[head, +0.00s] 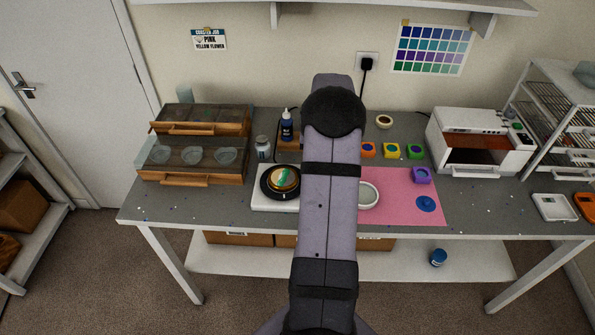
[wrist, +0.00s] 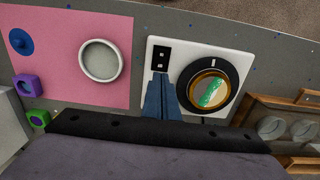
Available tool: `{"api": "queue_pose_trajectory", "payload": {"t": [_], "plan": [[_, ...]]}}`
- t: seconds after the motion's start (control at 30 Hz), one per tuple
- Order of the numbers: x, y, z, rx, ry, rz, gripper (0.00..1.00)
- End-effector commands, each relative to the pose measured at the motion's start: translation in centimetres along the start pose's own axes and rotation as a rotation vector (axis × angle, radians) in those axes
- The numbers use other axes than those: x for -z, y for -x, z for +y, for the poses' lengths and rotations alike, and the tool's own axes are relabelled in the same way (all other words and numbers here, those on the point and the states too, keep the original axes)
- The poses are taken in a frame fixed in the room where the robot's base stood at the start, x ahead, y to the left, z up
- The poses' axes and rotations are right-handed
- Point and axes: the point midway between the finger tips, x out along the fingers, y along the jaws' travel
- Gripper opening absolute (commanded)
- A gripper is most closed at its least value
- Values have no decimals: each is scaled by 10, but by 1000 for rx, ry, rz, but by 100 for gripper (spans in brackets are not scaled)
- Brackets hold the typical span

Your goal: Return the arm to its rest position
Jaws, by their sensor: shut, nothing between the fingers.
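My gripper (wrist: 160,80) shows in the wrist view with its bluish fingers together and nothing between them. In that picture its tips lie over the white hot plate (wrist: 152,52), beside the black switch panel; I cannot tell the height. On the plate's round black burner (wrist: 233,68) sits a small cup (wrist: 201,90) with amber and green contents. In the head view my arm (head: 330,190) reaches up through the middle of the picture and hides my gripper. The hot plate (head: 262,202) and cup (head: 285,177) show just left of my arm.
A pink mat (head: 405,212) holds a white ring-shaped dish (head: 369,195), a blue disc (head: 425,204) and a purple mould (head: 421,175). Wooden boxes (head: 205,178) stand left, and a dropper bottle (head: 287,128) behind the hot plate. A white oven (head: 470,150) and rack (head: 560,115) stand right.

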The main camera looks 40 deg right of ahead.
Motion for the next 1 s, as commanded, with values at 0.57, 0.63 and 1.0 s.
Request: {"api": "queue_pose_trajectory", "payload": {"t": [0.57, 0.63, 1.0], "plan": [[-114, -64, -6, 2, -19, -153, 0], [-147, -64, -17, 0, 8, -183, 0], [-308, -27, -92, -40, 382, -209, 0]]}}
